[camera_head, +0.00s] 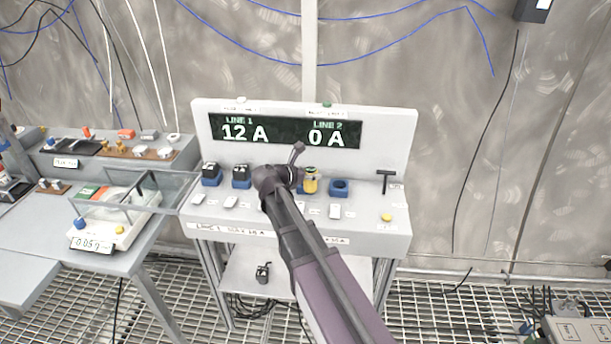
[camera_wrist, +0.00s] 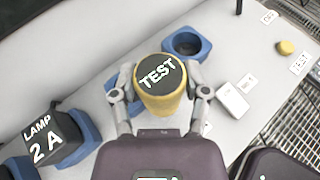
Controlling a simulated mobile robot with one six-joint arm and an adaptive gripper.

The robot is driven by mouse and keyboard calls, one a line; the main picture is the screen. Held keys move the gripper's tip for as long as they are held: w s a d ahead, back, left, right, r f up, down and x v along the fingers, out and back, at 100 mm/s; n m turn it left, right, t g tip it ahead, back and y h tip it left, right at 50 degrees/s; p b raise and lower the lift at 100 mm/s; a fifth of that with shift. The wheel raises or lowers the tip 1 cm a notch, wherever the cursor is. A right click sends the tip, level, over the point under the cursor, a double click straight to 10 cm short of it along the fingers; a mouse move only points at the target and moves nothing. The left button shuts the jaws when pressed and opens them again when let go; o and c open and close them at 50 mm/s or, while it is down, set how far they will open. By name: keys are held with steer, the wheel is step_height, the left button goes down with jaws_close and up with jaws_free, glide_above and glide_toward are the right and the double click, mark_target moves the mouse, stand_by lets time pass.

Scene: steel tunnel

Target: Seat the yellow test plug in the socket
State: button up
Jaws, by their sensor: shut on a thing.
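The yellow test plug (camera_wrist: 157,103) has a black round top marked TEST. My gripper (camera_wrist: 160,105) is shut on it, one finger on each side. In the head view the plug (camera_head: 311,185) shows just right of my gripper (camera_head: 299,178), in front of a blue socket (camera_head: 303,190). That socket is partly hidden by the plug and arm; I cannot tell whether the plug is in it or above it. An empty blue socket (camera_head: 340,187) with a dark round hole is just right of the plug. It also shows behind the plug in the wrist view (camera_wrist: 187,45).
Two black plugs (camera_head: 211,171) (camera_head: 241,172) sit in blue sockets to the left; one reads LAMP 2 A (camera_wrist: 47,143). White switches (camera_head: 335,211) line the front. A black T-handle (camera_head: 386,180) and yellow button (camera_head: 386,217) are right. The display (camera_head: 285,131) reads 12 A and 0 A.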

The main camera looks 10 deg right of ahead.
steer(key=w, duration=0.4)
steer(key=shift+a+f, duration=0.2)
steer(key=shift+w+f+b, duration=0.65)
steer(key=shift+f+b, duration=0.05)
steer(key=shift+b, duration=0.1)
steer(key=shift+f+b, duration=1.15)
steer(key=shift+f, duration=0.1)
steer(key=o, duration=1.2)
